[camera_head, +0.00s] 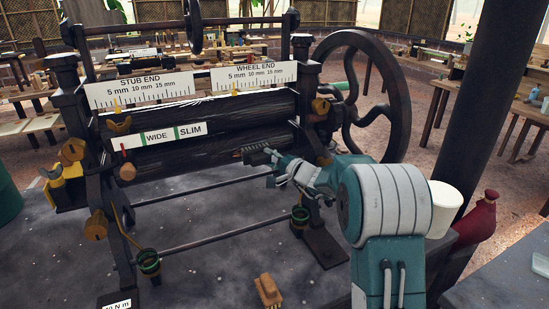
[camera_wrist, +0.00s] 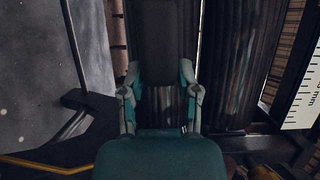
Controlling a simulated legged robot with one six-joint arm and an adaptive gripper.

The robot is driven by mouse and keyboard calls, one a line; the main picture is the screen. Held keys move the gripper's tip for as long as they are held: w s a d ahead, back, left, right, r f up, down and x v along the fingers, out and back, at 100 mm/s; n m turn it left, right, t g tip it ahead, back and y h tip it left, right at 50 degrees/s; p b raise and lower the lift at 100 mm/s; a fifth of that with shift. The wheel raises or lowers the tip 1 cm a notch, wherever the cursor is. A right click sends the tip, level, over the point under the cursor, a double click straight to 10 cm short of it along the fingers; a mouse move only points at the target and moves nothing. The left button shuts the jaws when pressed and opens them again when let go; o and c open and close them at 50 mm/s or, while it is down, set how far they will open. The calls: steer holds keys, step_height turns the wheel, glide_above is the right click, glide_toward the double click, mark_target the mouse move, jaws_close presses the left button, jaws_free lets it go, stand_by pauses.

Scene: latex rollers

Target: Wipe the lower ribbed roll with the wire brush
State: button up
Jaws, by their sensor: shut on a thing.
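The dark lower ribbed roll (camera_head: 190,153) lies across the mangle frame, beneath the upper roll (camera_head: 215,108). My gripper (camera_head: 272,166) is at the right part of the lower roll, in front of it. It is shut on the dark wire brush (camera_head: 256,153), whose far end lies over the lower roll's face in the picture. In the wrist view, the brush (camera_wrist: 160,45) extends ahead between the two fingers (camera_wrist: 160,80), with the lower roll (camera_wrist: 189,40) behind it. The brush hides part of the roll, and I cannot tell whether its bristles touch.
A large handwheel (camera_head: 397,90) stands right of the frame. A WIDE/SLIM strip (camera_head: 158,137) and white scales (camera_head: 140,90) are at the rolls. Tie bars and green-banded cups (camera_head: 149,262) are below. A wooden brush-like block (camera_head: 267,290) lies on the grey table in front.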

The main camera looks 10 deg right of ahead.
steer(key=s+a, duration=0.1)
steer(key=a, duration=0.6)
steer(key=shift+s+a, duration=0.2)
steer(key=shift+a, duration=0.2)
steer(key=shift+w, duration=0.1)
jaws_close()
steer(key=shift+w+d, duration=0.2)
steer(key=shift+d, duration=0.9)
steer(key=shift+w+d, duration=0.15)
steer(key=shift+d, duration=0.95)
steer(key=shift+w+d, duration=0.2)
steer(key=shift+d, duration=0.9)
steer(key=d, duration=0.3)
steer(key=shift+w, duration=0.4)
steer(key=shift+s+d, duration=0.2)
steer(key=shift+s, duration=0.8)
steer(key=shift+s+d, duration=0.2)
steer(key=shift+s, duration=0.75)
steer(key=shift+s+d, duration=0.2)
steer(key=shift+s, duration=0.8)
